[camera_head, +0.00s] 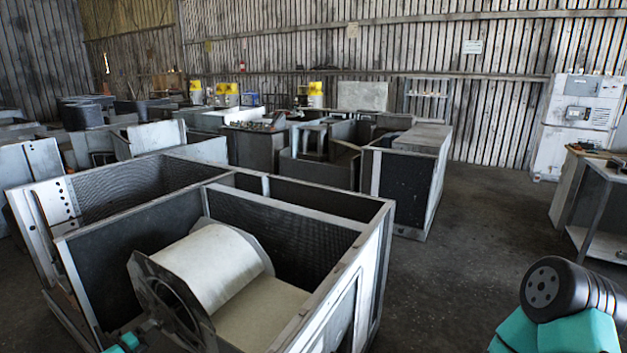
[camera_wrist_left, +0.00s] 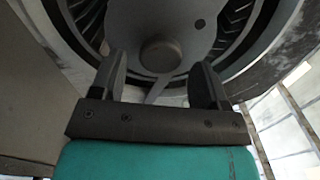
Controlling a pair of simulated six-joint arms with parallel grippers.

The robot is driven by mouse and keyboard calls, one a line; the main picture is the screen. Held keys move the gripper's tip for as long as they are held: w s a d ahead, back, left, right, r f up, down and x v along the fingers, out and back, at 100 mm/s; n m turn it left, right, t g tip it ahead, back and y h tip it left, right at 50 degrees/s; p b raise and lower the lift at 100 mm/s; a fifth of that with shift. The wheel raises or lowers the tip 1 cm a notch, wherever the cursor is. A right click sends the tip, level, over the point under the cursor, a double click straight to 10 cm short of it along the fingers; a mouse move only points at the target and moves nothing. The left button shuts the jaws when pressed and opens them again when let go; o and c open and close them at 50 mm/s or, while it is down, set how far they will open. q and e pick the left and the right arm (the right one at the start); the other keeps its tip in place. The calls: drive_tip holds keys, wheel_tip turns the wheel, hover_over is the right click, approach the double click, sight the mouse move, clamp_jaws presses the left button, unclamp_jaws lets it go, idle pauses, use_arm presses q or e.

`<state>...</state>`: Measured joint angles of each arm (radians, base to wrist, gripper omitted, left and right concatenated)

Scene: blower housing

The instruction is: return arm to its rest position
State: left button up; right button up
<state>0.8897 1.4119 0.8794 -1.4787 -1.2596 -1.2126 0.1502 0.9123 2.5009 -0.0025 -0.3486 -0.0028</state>
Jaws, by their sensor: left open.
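My left gripper (camera_head: 150,326) is at the bottom left of the head view, low beside the near end of the blower housing. Only a little of its teal and dark body shows there. In the left wrist view its two dark fingers (camera_wrist_left: 158,78) are spread apart with nothing between them. They face the round hub (camera_wrist_left: 160,52) of the blower wheel, and I cannot tell whether they touch it. The blower housing (camera_head: 214,262) is a pale drum with a dark end plate, lying inside an open metal cabinet (camera_head: 338,285). My right gripper is out of view; part of my right arm shows at bottom right.
The cabinet walls rise close around the blower and my left gripper. Several more metal cabinets (camera_head: 408,180) stand behind. A workbench (camera_head: 590,205) and a white machine (camera_head: 578,125) stand at the right. The dark floor (camera_head: 470,250) between them is clear.

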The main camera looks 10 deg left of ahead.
use_arm(q)
drive_tip(key=shift+w+d, duration=0.1)
drive_tip(key=shift+w, duration=0.15)
drive_tip(key=shift+s, duration=0.1)
